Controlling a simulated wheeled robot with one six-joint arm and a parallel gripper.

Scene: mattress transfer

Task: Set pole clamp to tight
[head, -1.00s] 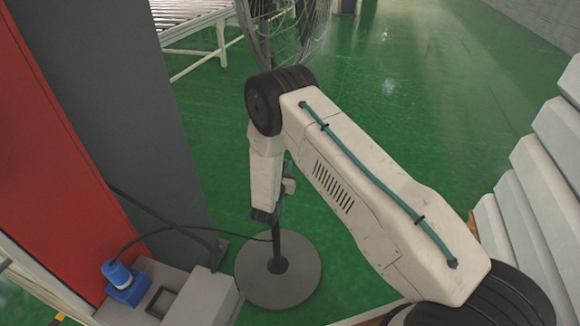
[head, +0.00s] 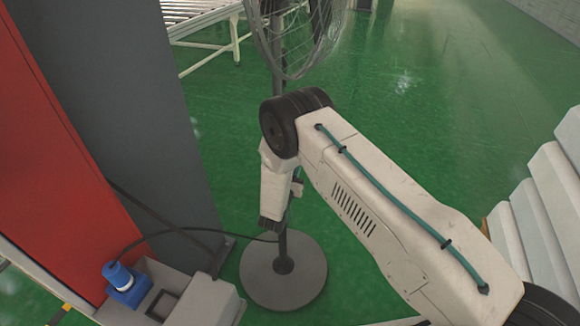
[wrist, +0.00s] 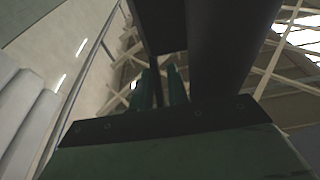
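The fan's dark pole (head: 283,243) stands upright on a round grey base (head: 300,283). In the wrist view, a thick dark pole (wrist: 232,50) runs up the right side, close to my gripper. A dark block (wrist: 160,22) is at the top middle there; I cannot tell whether it is the pole clamp. My gripper (head: 271,224) points down just left of the pole in the head view, above the base. Its greenish fingers (wrist: 165,86) show in the wrist view, but their gap is too dark to read. My arm hides part of the pole, and no clamp setting is readable.
The fan's wire cage (head: 300,35) is above. A grey panel and red cabinet (head: 50,150) stand left. A blue plug (head: 121,279) with a black cable sits on a grey box. Pale stacked mattresses (head: 550,205) are at right.

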